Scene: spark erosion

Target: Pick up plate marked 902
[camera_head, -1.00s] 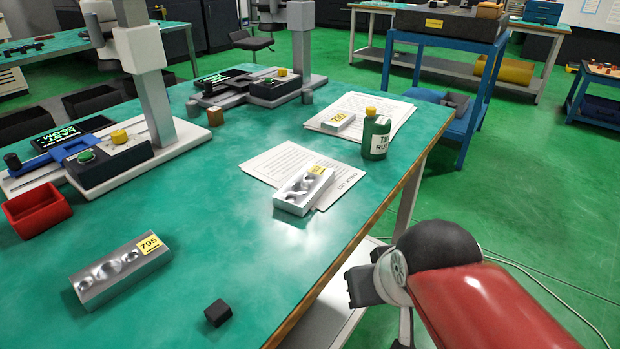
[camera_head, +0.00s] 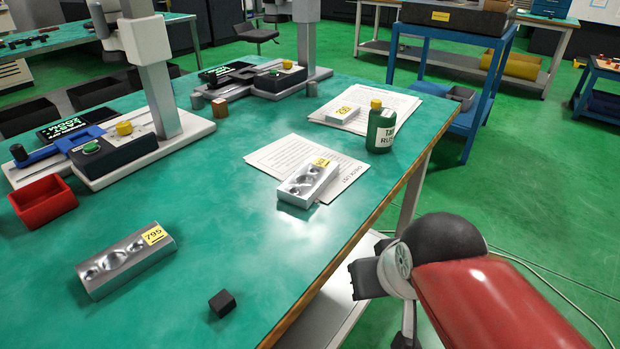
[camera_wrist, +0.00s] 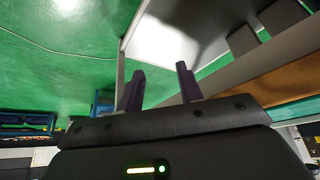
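A silver metal plate with several round hollows (camera_head: 308,186) lies partly on a white sheet mid-table; the number on its yellow label is too small to read. A similar plate marked 795 (camera_head: 125,262) lies at the front left. A smaller-looking plate with a yellow label (camera_head: 342,115) lies on papers farther back; its number is unclear. I cannot tell which one is marked 902. My gripper (camera_wrist: 160,70) shows in the wrist view with its two dark fingers apart and nothing between them. It is beside the table, clear of all plates.
A small black block (camera_head: 222,303) lies near the front edge. A red bin (camera_head: 42,202) and measuring stands line the left. The green tabletop (camera_head: 225,225) is clear between the plates.

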